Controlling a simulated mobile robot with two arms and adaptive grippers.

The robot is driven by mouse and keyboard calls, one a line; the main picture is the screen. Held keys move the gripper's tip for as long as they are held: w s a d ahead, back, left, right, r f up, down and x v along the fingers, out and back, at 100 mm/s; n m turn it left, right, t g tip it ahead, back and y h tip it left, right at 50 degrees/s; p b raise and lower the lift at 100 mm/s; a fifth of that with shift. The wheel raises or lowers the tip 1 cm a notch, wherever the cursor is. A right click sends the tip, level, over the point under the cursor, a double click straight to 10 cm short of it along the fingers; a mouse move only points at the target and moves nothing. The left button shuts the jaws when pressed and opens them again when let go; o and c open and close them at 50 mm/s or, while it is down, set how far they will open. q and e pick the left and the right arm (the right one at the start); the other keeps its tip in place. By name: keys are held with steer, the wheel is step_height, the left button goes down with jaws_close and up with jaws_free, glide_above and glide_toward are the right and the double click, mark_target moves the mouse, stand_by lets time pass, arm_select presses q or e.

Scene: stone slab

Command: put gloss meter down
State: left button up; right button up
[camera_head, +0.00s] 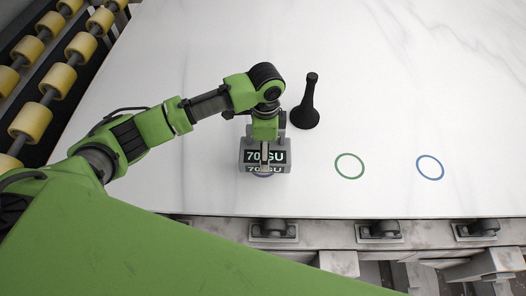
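The gloss meter (246,158) is a small grey box near the slab's front edge, left of the two printed rings. Its dark display shows 70 GU in white. My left gripper (265,151) is directly above it, pointing down, and appears shut on its top. One finger covers the middle of the display. Part of a ring mark shows just under the meter's front edge. Whether the meter touches the slab cannot be told from this angle. My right gripper is not in view.
A black knobbed handle tool (307,107) stands upright behind and right of the meter. A green ring (337,172) and a blue ring (418,172) mark the white slab (430,80). Yellow rollers (32,120) line the left side. The slab's right and back areas are clear.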

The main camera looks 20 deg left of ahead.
arm_select(q)
steer(key=shift+w+a+f, duration=0.3)
steer(key=shift+w+f, duration=0.1)
steer(key=shift+f, duration=0.1)
step_height(320, 180, down, 3)
steer(key=shift+a, duration=0.15)
steer(key=shift+w+f, duration=0.1)
steer(key=shift+f, duration=0.1)
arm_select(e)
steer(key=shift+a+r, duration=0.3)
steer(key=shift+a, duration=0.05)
arm_select(q)
steer(key=shift+f, duration=0.15)
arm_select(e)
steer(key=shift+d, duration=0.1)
arm_select(q)
steer(key=o, duration=1.6)
steer(key=shift+o, duration=0.2)
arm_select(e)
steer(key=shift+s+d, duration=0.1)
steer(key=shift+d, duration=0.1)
